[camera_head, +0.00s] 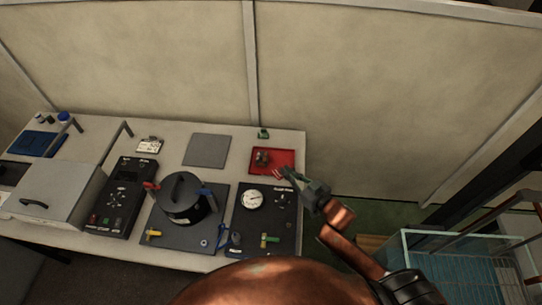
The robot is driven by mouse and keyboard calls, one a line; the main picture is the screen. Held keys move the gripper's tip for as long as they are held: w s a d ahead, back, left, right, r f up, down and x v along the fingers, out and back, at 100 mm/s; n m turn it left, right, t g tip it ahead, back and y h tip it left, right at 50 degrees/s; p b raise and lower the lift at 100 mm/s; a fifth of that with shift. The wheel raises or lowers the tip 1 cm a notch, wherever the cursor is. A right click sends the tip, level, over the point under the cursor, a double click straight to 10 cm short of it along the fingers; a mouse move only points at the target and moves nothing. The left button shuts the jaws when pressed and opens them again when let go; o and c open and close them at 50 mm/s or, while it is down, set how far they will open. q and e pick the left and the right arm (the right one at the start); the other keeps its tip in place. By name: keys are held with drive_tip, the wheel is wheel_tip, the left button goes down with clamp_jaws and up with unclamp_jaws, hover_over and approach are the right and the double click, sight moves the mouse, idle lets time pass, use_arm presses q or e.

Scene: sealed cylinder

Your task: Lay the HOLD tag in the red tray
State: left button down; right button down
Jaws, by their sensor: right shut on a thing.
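The red tray (287,157) lies flat at the back right of the bench, with a small dark object (262,158) in it. My right gripper (283,173) reaches in from the right over the tray's front right edge. It is shut on a small reddish thing with pale streaks (276,172), which looks like the tag. The lettering is too small to read, and I cannot tell if it touches the tray. My left gripper is out of view.
A black pot-like cylinder (182,197) stands on a dark mat left of a panel with a round gauge (252,200). A grey mat (207,150) lies bare behind. A small green object (263,133) stands behind the tray.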

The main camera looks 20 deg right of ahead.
drive_tip(key=w+d+f, duration=0.4)
drive_tip(key=w, duration=0.4)
drive_tip(key=b, duration=0.2)
hover_over(290, 162)
drive_tip(key=s+a, duration=0.1)
drive_tip(key=s, duration=0.2)
drive_tip(key=f, duration=0.4)
drive_tip(key=shift+w+a+f, duration=0.2)
drive_tip(key=shift+f, duration=0.2)
drive_tip(key=shift+w+d+f, duration=0.2)
drive_tip(key=shift+w+f, duration=0.05)
drive_tip(key=shift+f, duration=0.15)
wheel_tip(290, 162, down, 3)
drive_tip(key=shift+w+f, duration=0.15)
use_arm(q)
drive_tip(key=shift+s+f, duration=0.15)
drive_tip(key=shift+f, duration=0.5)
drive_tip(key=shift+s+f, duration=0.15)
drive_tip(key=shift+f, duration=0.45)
use_arm(e)
drive_tip(key=c, duration=2.5)
unclamp_jaws()
drive_tip(key=shift+o, duration=0.5)
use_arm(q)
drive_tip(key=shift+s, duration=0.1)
